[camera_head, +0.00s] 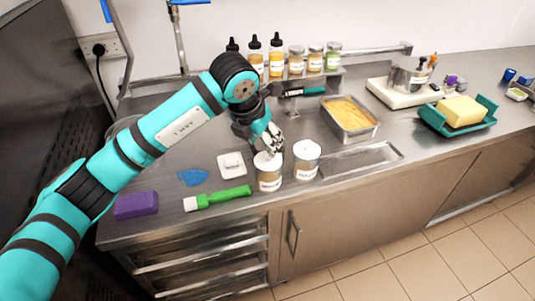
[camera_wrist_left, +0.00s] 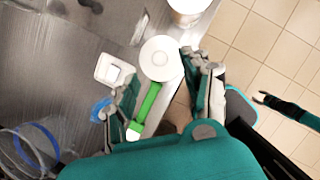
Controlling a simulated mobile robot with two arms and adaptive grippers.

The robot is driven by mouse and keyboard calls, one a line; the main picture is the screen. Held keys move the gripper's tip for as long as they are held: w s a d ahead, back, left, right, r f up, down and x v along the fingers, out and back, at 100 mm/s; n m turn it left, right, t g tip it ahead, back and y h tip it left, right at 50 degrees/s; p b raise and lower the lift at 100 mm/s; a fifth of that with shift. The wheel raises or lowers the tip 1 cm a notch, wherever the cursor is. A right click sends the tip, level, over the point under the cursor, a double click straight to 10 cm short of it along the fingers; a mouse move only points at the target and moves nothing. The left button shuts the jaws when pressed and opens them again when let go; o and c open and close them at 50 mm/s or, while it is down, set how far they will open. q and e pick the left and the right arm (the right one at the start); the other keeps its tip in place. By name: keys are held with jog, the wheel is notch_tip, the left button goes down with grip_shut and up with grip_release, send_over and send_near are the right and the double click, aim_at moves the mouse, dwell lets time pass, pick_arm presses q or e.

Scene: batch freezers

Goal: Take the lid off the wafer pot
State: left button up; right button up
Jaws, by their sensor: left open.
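Two pots with white lids stand near the counter's front edge; I cannot read their labels. My left gripper (camera_head: 270,146) is open, just above the left pot (camera_head: 269,182). In the left wrist view its fingers (camera_wrist_left: 164,76) reach to either side of that pot's round white lid (camera_wrist_left: 158,50), which has a small raised knob. The lid sits on the pot; I cannot tell whether the fingers touch it. The right pot (camera_head: 306,168) is close beside it, and shows at the top of the left wrist view (camera_wrist_left: 188,8). My right gripper is not clearly made out.
A green-handled brush (camera_head: 222,197), a white square dish (camera_head: 231,165), a blue cloth (camera_head: 193,177) and a purple block (camera_head: 136,205) lie left of the pots. A yellow-filled pan (camera_head: 374,129) and an empty shallow tray (camera_head: 384,153) are to the right. Bottles (camera_head: 276,55) and jars stand behind.

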aim_at(268, 157)
pick_arm(q)
jog(key=shift+d+f, duration=0.15)
jog(key=shift+f, duration=0.1)
jog(key=shift+w+f, duration=0.1)
jog(key=shift+f, duration=0.05)
jog(key=p+x, duration=0.2)
jog(key=x, duration=0.2)
jog(key=shift+w+f+p, duration=0.2)
jog(key=shift+p, duration=0.15)
jog(key=shift+d+f, duration=0.1)
jog(key=shift+f, duration=0.1)
pick_arm(e)
notch_tip(268, 157, up, 3)
jog(key=shift+w+f, duration=0.1)
jog(key=shift+w, duration=0.05)
pick_arm(q)
jog(key=c, duration=0.9)
